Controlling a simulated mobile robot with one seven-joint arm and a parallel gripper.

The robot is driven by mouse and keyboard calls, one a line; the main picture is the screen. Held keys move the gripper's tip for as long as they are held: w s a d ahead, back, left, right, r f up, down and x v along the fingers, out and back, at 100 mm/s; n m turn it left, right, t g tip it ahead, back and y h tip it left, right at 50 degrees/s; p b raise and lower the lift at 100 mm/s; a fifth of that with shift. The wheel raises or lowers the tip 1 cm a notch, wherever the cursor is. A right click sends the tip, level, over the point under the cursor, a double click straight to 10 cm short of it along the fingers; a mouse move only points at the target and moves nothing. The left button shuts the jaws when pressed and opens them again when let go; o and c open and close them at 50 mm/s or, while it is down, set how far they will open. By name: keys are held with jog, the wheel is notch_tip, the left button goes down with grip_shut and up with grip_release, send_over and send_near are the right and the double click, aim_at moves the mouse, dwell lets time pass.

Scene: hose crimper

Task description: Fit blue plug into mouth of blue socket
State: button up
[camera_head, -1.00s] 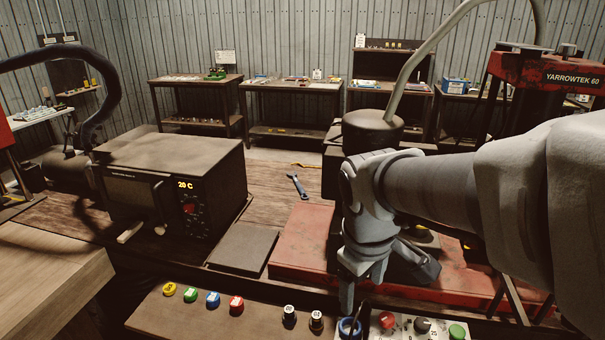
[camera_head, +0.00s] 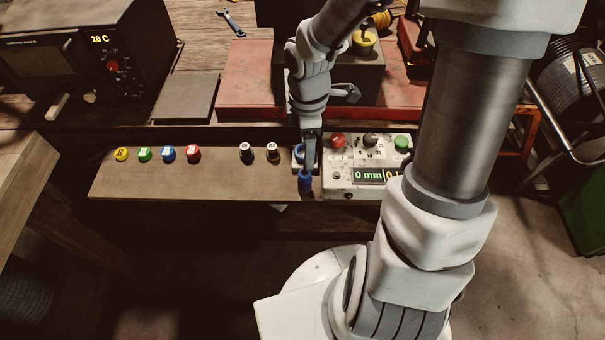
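My gripper (camera_head: 308,168) points down at the right part of the wooden bench ledge. It appears shut on a blue plug (camera_head: 305,183), a short blue cylinder hanging upright below the fingertips near the ledge's front edge. The blue socket (camera_head: 298,151) shows as a blue ring on a light block just behind and left of the fingers. The fingers hide part of the ring. The plug is apart from the ring in the picture, in front of and below it; its height above the ledge is hard to tell.
A control box (camera_head: 350,180) with red and green buttons and a "0 mm" display stands close on the right. Yellow, green, blue (camera_head: 167,154) and red caps and two black-and-white knobs line the ledge (camera_head: 215,180). The red machine base (camera_head: 250,85) lies behind.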

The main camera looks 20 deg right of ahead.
aim_at(305, 173)
notch_tip(305, 173, down, 11)
jog(key=shift+w+a+f+b, duration=0.15)
jog(key=shift+b, duration=1.1)
grip_shut()
